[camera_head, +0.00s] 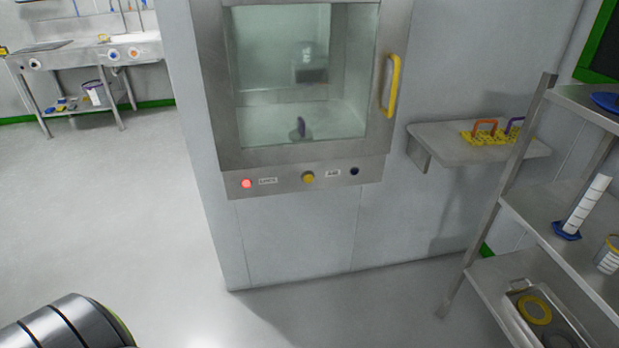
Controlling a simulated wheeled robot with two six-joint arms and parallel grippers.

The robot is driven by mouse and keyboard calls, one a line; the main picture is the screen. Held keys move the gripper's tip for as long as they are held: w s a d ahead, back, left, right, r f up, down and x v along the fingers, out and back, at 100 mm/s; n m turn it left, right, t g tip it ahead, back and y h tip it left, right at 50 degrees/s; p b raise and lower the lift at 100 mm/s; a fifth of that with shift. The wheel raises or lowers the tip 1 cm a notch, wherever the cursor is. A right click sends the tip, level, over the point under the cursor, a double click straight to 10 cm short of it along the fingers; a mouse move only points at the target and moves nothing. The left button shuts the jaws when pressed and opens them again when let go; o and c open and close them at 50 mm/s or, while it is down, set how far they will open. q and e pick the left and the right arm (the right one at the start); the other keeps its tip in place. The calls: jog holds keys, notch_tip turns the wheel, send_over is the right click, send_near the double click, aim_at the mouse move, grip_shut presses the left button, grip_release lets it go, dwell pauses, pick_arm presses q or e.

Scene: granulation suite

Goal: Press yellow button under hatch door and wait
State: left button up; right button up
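The hatch door (300,70) is a glass pane in a steel frame, closed, with a yellow handle (391,85) at its right side. Behind the glass stand a small dark object (300,127) and a blurred pale object. On the steel panel below the door, the yellow button (308,177) sits in the middle. A red lamp (246,183), lit, is left of it, and a dark round fitting (354,171) is right of it. Nothing touches the button. Neither gripper shows; only a dark grey part, probably of my own arm, is at the bottom left.
A wall shelf (440,152) right of the hatch holds a yellow rack (490,133). A steel shelving unit (500,205) stands at the right with a white cylinder (588,205) and a tray. A sink bench (85,52) is at the back left. The floor before the hatch is clear.

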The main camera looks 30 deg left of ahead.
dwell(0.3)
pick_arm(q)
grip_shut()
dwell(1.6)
